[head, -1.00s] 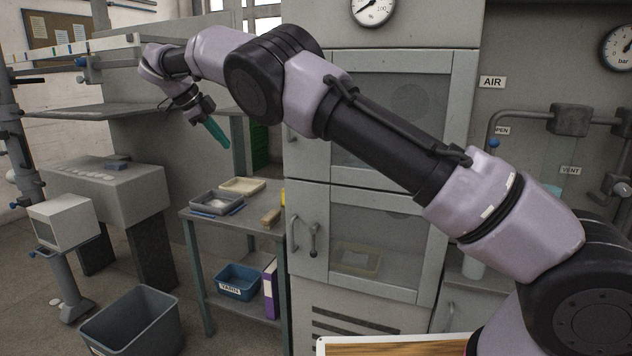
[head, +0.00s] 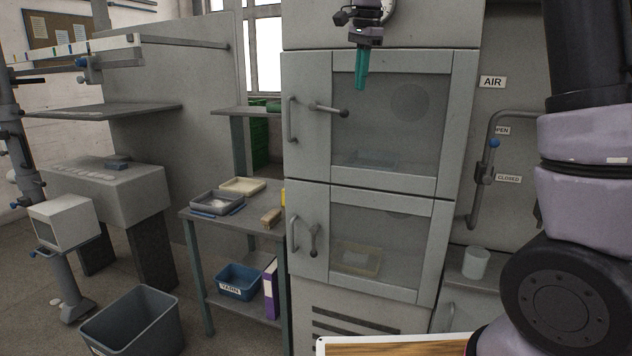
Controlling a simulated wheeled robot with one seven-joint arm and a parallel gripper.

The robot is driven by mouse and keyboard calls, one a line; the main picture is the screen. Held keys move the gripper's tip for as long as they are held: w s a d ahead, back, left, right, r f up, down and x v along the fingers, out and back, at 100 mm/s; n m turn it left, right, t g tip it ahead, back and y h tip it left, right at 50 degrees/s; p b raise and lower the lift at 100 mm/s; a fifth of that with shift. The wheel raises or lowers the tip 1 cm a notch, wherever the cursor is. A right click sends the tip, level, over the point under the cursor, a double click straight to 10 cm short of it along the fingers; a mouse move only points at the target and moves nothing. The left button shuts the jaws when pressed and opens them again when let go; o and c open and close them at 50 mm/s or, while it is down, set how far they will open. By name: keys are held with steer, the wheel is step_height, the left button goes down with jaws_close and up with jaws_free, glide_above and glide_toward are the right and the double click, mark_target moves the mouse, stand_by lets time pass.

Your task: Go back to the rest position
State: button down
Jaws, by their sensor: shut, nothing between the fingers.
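My gripper (head: 361,72) shows at the top of the head view, with teal fingers pointing down. It is shut and holds nothing. It hangs in front of the upper glazed door (head: 400,110) of the grey cabinet, apart from anything it could hold. My arm rises at the right edge, and its middle links are out of the picture at the top. Whether the fingertips are close to the door glass is hard to tell.
The cabinet's upper door handle (head: 328,108) juts out left of my gripper; a lower door handle (head: 313,240) is below. A pipe with a blue-tipped lever (head: 494,143) stands near my arm. A side table (head: 248,224) with trays and a grey bin (head: 131,325) are lower left.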

steer(key=s+d+r+n+y, duration=0.1)
steer(key=s+d+r+n, duration=0.1)
steer(key=s+d, duration=0.45)
steer(key=s+d+f+n+t, duration=0.1)
steer(key=s+d+f, duration=0.1)
steer(key=s, duration=0.4)
steer(key=s+d+f+n+t, duration=0.2)
steer(key=s+d+f, duration=0.1)
steer(key=s, duration=0.4)
steer(key=s+d+f+n+t, duration=0.1)
steer(key=s+d+f+n, duration=0.1)
steer(key=s, duration=0.5)
steer(key=shift+s+d+f+t+y, duration=0.15)
steer(key=shift+f+t+y, duration=0.15)
